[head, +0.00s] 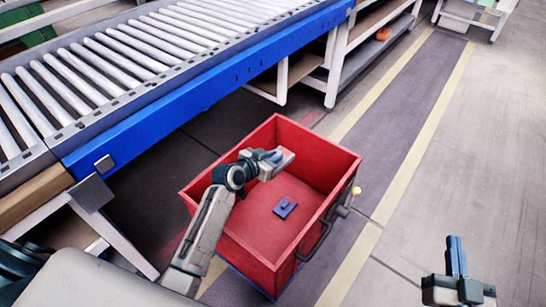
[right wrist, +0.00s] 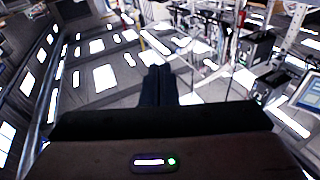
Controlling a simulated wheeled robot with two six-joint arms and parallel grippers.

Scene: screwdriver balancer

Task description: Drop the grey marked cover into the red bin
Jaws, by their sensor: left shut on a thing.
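The red bin (head: 332,212) stands open on the floor beside the conveyor in the head view. My left gripper (head: 273,157) is over the inside of the bin, near its far part. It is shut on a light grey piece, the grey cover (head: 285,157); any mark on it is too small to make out. A small dark blue part (head: 285,207) lies on the bin floor, apart from the gripper. My right gripper (head: 456,256) is over the open floor at lower right, its fingers together and empty. Its fingers also show in the right wrist view (right wrist: 158,82).
A roller conveyor (head: 170,45) with a blue side rail (head: 215,85) runs along the upper left. Grey floor with yellow lines is clear at right.

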